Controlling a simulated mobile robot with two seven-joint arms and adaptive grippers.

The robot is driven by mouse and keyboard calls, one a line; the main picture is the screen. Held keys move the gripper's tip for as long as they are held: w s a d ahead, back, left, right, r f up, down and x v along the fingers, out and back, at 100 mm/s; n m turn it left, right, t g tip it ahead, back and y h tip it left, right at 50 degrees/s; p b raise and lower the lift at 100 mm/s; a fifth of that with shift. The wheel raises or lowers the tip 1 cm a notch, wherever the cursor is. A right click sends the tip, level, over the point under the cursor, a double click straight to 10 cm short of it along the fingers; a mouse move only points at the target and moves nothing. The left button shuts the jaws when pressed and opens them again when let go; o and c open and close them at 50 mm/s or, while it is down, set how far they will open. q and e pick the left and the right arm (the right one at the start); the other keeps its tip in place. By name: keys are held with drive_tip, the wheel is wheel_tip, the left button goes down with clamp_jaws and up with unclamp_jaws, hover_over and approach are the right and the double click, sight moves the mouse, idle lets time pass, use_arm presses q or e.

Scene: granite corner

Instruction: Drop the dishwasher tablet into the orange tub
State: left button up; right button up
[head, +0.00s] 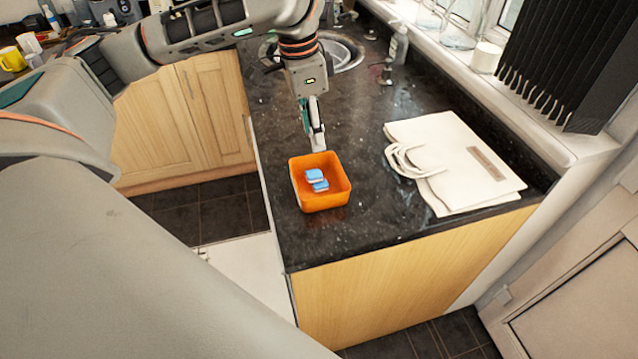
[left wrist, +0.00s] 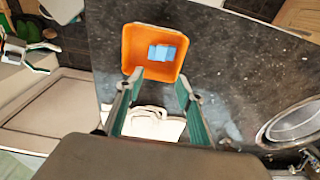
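The orange tub (head: 343,187) stands on the dark granite worktop near its front left corner; it also shows in the left wrist view (left wrist: 133,36). Two blue-and-white tablet shapes show within its rim in the head view, an upper one (head: 314,175) partly overlapping a lower one (head: 321,186). In the left wrist view the blue tablets (left wrist: 162,52) run together within the tub's outline. I cannot tell whether the upper one rests on the other. My left gripper (head: 317,140) is just behind the tub's far rim, its fingers apart and empty in the left wrist view (left wrist: 160,84).
A folded cream bag (head: 455,160) lies on the worktop right of the tub. A sink (head: 340,52) is set in farther back. A soap bottle (head: 398,45) stands near the windowsill. The worktop between tub and bag is clear.

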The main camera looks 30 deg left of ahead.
use_arm(q)
drive_tip(key=shift+s+a+r, duration=0.1)
drive_tip(key=shift+r, duration=0.95)
drive_tip(key=shift+s+a+r, duration=0.1)
drive_tip(key=shift+r, duration=0.9)
